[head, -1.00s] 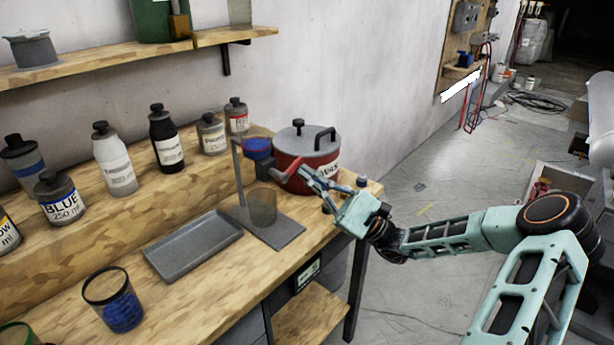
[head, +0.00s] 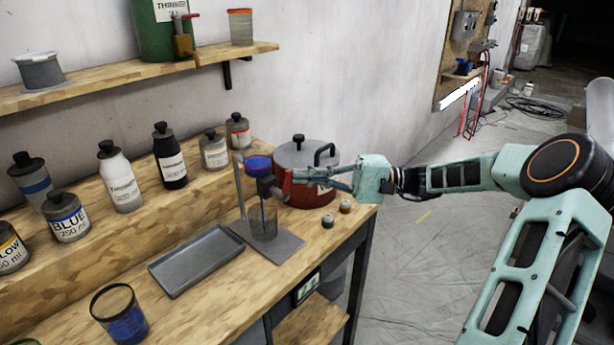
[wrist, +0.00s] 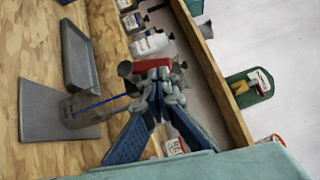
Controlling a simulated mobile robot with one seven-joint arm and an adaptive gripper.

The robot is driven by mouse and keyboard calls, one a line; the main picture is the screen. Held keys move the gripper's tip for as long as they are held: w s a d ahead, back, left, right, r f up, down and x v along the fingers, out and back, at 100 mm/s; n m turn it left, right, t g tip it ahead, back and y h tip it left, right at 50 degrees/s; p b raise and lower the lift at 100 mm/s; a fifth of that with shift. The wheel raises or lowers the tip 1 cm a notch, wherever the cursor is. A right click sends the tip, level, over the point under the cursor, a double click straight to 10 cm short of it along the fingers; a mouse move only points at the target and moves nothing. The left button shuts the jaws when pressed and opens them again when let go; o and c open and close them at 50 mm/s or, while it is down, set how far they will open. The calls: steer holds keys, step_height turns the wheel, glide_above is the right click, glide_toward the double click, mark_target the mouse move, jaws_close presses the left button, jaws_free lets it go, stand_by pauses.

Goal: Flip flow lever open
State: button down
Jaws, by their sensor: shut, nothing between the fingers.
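A small blue-filled cup (head: 258,165) sits on a stand, with a dark valve (head: 268,188) below it. A thin blue stream (head: 262,212) falls from the valve into a clear beaker (head: 264,228); the stream also shows in the wrist view (wrist: 100,102). My gripper (head: 297,178) is shut and empty, its fingers pointing left beside the valve, in front of the red pot. In the wrist view, the red flow lever (wrist: 152,66) lies just past my closed fingertips (wrist: 160,84); I cannot tell whether they touch. The lever is hard to make out in the head view.
The red pot (head: 300,194) stands right behind my fingers. Two small jars (head: 336,214) sit near the bench's right edge. A grey tray (head: 196,260) and a glass with blue (head: 126,322) are at left. Several bottles (head: 122,182) line the raised ledge; a shelf (head: 120,82) runs above.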

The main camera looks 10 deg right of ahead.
steer(key=shift+s+a+r+n+h, duration=0.2)
steer(key=shift+a+r+n+h, duration=0.1)
steer(key=shift+n+h, duration=0.35)
stand_by(0.5)
